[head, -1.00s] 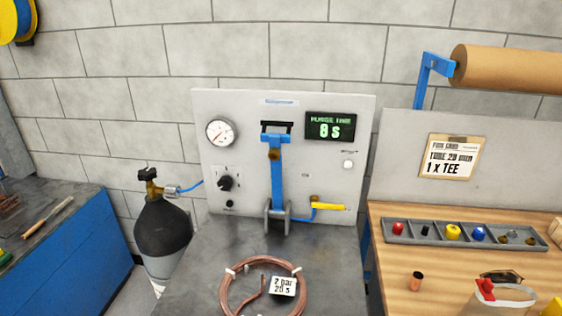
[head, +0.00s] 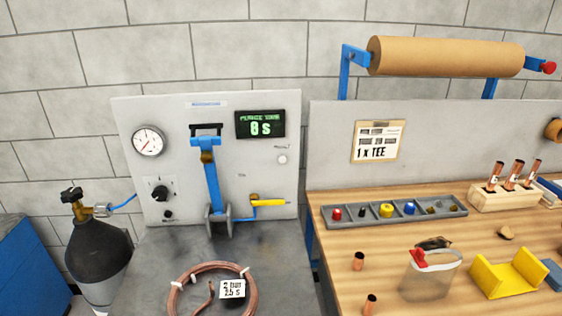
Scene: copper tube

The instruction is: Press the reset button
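The grey panel (head: 120,130) stands at the back of the grey table. A small round white button (head: 282,159) sits on its right side, under the display, with a tiny label above it that I cannot read. I cannot confirm that it is the reset button. The display (head: 260,124) shows green text ending in "0 s". A black knob (head: 159,193) and a small black button or fitting (head: 168,214) are at the panel's lower left. Neither of my grippers is in view.
A blue lever (head: 211,175) and a yellow-handled valve (head: 267,202) stand at the panel's front. A copper coil (head: 180,285) with a tag lies before it. A dark gas cylinder (head: 98,250) is left. The wooden bench (head: 395,280) on the right holds a parts tray (head: 345,222) and several loose items.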

